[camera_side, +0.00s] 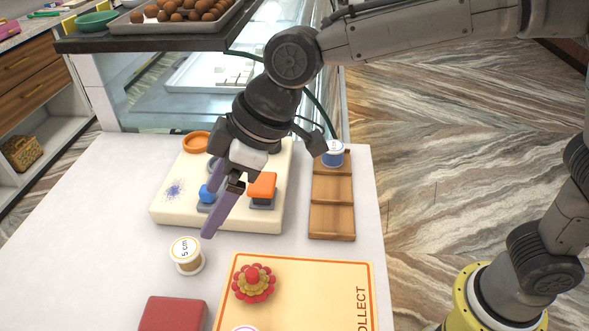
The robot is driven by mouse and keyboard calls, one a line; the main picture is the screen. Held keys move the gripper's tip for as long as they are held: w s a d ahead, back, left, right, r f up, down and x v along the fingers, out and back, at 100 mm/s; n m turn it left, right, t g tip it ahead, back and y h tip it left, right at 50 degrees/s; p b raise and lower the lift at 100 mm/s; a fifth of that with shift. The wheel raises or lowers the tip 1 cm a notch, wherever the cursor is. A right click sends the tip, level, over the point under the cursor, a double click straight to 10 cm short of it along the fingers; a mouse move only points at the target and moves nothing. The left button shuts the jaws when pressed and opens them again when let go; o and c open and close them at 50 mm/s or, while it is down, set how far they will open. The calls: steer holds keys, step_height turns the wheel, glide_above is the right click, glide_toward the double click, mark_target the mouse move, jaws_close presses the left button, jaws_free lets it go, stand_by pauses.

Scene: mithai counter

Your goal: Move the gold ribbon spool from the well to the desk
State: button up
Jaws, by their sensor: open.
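A spool with a white top marked "5 cm" and a thin gold-coloured ring (187,255) stands upright on the white counter (100,240), left of the orange-edged mat; it looks like the gold ribbon spool. My gripper (211,208) has long purple fingers, spread and empty. It hangs over the front part of the cream board, behind and right of this spool and apart from it. I cannot tell which place is the well or the desk.
A wooden rack (331,215) holds a blue spool (333,155). A flower-shaped piece (254,284) sits on the "COLLECT" mat (320,300). A red block (172,314) lies in front.

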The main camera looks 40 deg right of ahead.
steer(key=s+d+r+m+t+h, duration=0.1)
steer(key=s+d+r+m, duration=0.1)
steer(key=d, duration=0.8)
steer(key=s+d+r+m+t+h, duration=0.1)
steer(key=s+d+r+m, duration=0.15)
steer(key=d, duration=0.75)
steer(key=s+d+f+m+h, duration=0.1)
steer(key=s+d+f+m, duration=0.2)
steer(key=s+d, duration=0.4)
steer(key=s+d+f+m+h, duration=0.2)
steer(key=s+d+f+m, duration=0.1)
steer(key=s+d, duration=0.4)
steer(key=shift+s+d+m, duration=0.15)
steer(key=shift+s+m, duration=0.15)
steer(key=shift+m, duration=0.05)
